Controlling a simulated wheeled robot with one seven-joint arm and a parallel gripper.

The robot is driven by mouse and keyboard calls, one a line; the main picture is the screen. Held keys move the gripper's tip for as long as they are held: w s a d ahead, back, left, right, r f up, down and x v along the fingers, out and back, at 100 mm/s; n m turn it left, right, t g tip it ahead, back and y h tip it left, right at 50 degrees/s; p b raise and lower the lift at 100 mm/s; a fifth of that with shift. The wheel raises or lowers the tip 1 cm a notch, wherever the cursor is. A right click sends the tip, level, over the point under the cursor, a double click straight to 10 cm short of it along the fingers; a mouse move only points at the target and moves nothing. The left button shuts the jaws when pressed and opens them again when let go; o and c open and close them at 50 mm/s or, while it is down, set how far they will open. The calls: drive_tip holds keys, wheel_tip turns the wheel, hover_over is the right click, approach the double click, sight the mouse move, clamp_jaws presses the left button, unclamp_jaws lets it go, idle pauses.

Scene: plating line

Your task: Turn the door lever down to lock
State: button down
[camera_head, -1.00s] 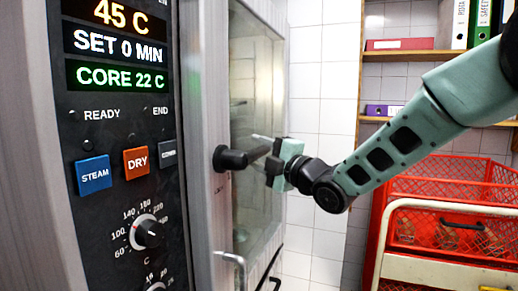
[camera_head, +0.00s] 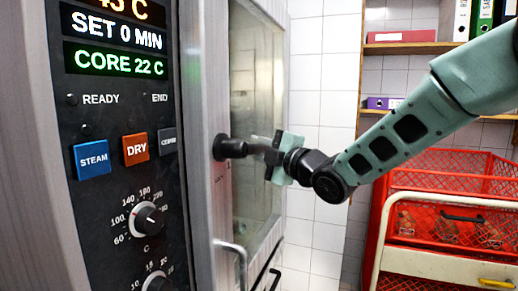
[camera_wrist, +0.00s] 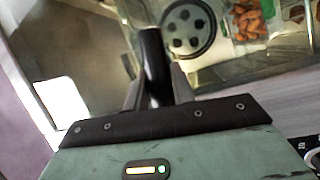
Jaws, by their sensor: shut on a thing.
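The black door lever (camera_head: 233,148) sticks out from a round hub on the oven door's edge and points right, roughly level with a slight downward slope. My gripper (camera_head: 266,151) is shut on its outer end, with the jaws on either side of it. In the wrist view the lever (camera_wrist: 152,62) rises as a dark bar between my gripper's two fingers (camera_wrist: 157,88). The oven door's glass (camera_head: 257,110) lies behind the lever. The fingers hide the lever's very tip in the head view.
The control panel (camera_head: 112,190) with knobs and buttons is at the left. A metal handle (camera_head: 238,247) sits below the lever. A red crate (camera_head: 440,185) on a cream cart (camera_head: 450,268) stands at the right, under shelves with binders. White wall tiles (camera_head: 318,100) are behind my gripper.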

drive_tip(key=s+a+f+m+g+p, duration=0.1)
drive_tip(key=s+f+m+g+p, duration=0.1)
drive_tip(key=s+m+p, duration=0.1)
drive_tip(key=s+a+f+m+g+h+p, duration=0.1)
drive_tip(key=s+f+m+g+p, duration=0.1)
drive_tip(key=s+f+m+p, duration=0.1)
drive_tip(key=s+a+f+m+g+h+p, duration=0.1)
drive_tip(key=s+f+m+g+p, duration=0.1)
drive_tip(key=m, duration=0.5)
drive_tip(key=shift+s+a+f+p, duration=0.15)
drive_tip(key=shift+s+f+p, duration=0.35)
drive_tip(key=shift+p, duration=0.65)
drive_tip(key=shift+h, duration=0.3)
drive_tip(key=c, duration=1.2)
unclamp_jaws()
